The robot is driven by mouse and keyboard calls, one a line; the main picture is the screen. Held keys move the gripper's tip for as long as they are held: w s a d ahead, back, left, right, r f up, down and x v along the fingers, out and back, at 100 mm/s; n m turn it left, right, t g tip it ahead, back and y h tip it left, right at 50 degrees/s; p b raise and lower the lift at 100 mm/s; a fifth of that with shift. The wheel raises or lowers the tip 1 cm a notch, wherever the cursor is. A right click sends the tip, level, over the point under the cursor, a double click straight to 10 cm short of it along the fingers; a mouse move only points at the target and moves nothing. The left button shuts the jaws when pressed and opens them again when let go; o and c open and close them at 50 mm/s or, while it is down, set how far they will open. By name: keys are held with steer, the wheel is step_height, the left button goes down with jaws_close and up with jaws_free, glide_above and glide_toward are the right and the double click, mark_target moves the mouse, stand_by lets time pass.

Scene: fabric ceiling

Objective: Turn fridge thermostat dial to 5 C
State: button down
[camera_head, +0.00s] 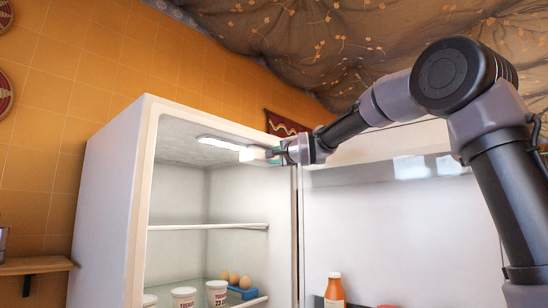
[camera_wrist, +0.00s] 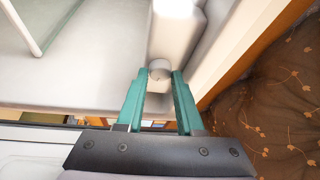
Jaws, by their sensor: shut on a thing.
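The fridge (camera_head: 112,185) stands open, with a lit white strip and a small white housing (camera_head: 250,154) under its ceiling. The thermostat dial (camera_wrist: 160,66) is a small round white knob on that housing in the wrist view. My gripper (camera_wrist: 159,78) has its two green fingers on either side of the dial, shut on it. In the head view my gripper (camera_head: 275,155) reaches in at the fridge's upper right, at the housing. The dial's marks are too small to read, and the fingers and arm hide it in the head view.
The open fridge door (camera_head: 385,230) is at the right, with an orange-red bottle (camera_head: 334,290) in it. Below are a glass shelf (camera_head: 207,227), eggs in a blue holder (camera_head: 242,293) and several white tubs (camera_head: 183,297). A wooden wall shelf (camera_head: 35,265) is at left.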

stand_by(0.3)
steer(key=c, duration=0.5)
jaws_free()
steer(key=shift+c, duration=0.2)
